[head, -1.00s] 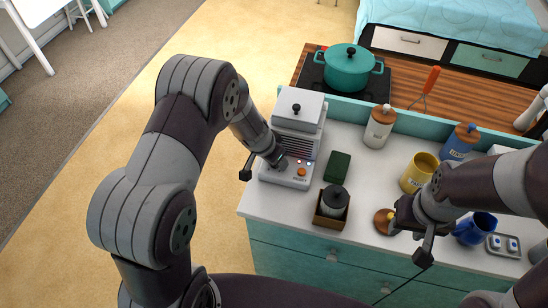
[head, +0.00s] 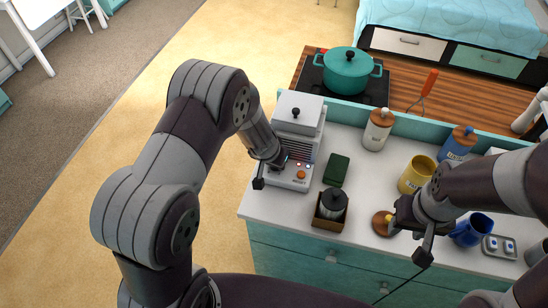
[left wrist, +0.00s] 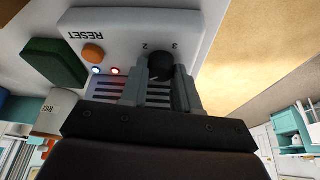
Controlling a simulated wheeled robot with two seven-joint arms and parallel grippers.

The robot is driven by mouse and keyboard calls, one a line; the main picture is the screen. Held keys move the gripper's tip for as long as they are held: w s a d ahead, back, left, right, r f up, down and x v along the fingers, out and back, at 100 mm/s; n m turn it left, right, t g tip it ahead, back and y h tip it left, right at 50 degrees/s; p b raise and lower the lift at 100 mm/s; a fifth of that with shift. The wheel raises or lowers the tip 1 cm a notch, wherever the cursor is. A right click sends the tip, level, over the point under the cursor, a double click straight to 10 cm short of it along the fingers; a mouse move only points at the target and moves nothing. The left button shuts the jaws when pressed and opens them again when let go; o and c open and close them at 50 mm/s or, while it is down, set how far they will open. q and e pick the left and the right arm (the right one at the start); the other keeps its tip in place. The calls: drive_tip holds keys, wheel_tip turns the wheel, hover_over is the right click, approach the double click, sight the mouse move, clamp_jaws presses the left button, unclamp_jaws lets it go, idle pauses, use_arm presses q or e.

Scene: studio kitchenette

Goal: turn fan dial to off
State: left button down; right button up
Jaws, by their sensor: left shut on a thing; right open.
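The white fan unit (head: 298,112) with a slatted front stands at the left end of the counter. Its panel also shows in the left wrist view (left wrist: 110,25), upside down. The black fan dial (left wrist: 160,66) sits between my left gripper's fingers, which are shut on it, near the marks "2" and "3". My left gripper (head: 271,169) is at the front left of the unit. My right gripper (head: 408,232) is open over the counter, near a round brown lid (head: 381,221).
An orange reset button (left wrist: 93,54) and small lit lamps sit beside the dial. A dark green block (head: 336,170) and a brown box with a jar (head: 330,213) stand right of the unit. Canisters, a yellow mug (head: 415,175) and a blue mug (head: 474,229) stand farther right.

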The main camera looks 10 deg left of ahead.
use_arm(q)
drive_tip(key=n+y+p, duration=0.1)
drive_tip(key=n+p, duration=0.2)
drive_tip(key=p, duration=0.1)
drive_tip(key=n+y+p, duration=0.1)
drive_tip(key=n+p, duration=0.2)
drive_tip(key=p, duration=0.2)
drive_tip(key=n+y+p, duration=0.1)
drive_tip(key=n+p, duration=0.1)
drive_tip(key=p, duration=0.3)
drive_tip(key=shift+d+r+n, duration=0.25)
drive_tip(key=shift+r+n, duration=0.05)
drive_tip(key=shift+n, duration=0.1)
drive_tip(key=shift+w+f+n+g+y+p, duration=0.1)
drive_tip(key=shift+f+n+g+y+p, duration=0.15)
drive_tip(key=shift+n+g+y+p, duration=0.6)
drive_tip(key=shift+n+t+h, duration=0.25)
drive_tip(key=shift+n+t, duration=0.1)
drive_tip(key=c, duration=0.9)
unclamp_jaws()
drive_tip(key=shift+o, duration=0.2)
drive_tip(key=v, duration=1.2)
drive_tip(key=shift+r, duration=0.35)
